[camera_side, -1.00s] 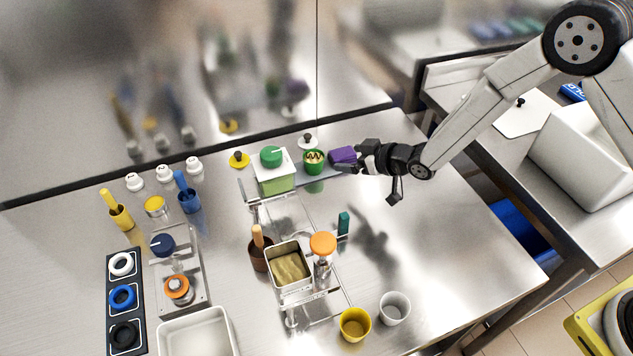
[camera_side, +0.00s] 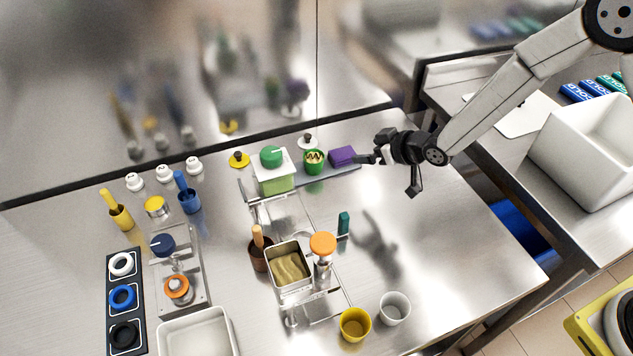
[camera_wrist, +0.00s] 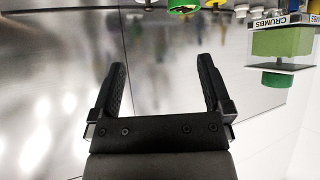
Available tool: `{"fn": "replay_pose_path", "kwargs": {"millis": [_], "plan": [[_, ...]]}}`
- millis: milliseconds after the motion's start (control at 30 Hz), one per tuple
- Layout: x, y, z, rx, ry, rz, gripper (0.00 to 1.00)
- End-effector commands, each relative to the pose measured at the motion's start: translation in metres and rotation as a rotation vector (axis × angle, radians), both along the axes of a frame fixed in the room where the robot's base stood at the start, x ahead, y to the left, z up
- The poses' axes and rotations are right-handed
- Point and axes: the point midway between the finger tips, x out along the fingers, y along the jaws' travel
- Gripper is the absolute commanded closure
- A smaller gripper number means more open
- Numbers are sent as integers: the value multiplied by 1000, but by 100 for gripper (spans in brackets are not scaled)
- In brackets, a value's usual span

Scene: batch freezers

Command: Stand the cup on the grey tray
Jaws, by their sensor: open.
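My gripper (camera_side: 367,153) is open, to the right of the purple block, with a gap to the cup. In the wrist view my gripper (camera_wrist: 162,68) has nothing between its fingers. A green round thing (camera_wrist: 183,5), perhaps the cup, is cut off at the top edge there.
A green-lidded box (camera_side: 275,175) stands left of the cup; its crumbs label (camera_wrist: 280,20) shows in the wrist view. A metal frame with a pan (camera_side: 290,268) is mid-table. Yellow (camera_side: 355,324) and whitish (camera_side: 394,308) cups stand at the front. The right of the table is clear.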

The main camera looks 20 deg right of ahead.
Motion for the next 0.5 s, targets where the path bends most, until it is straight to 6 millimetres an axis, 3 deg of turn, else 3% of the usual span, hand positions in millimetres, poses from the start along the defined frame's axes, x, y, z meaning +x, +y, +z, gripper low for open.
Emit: {"fn": "replay_pose_path", "kwargs": {"millis": [267, 500], "plan": [[-43, -57, 38, -87, 169, -148, 0], [-102, -98, 62, -134, 341, -262, 0]]}}
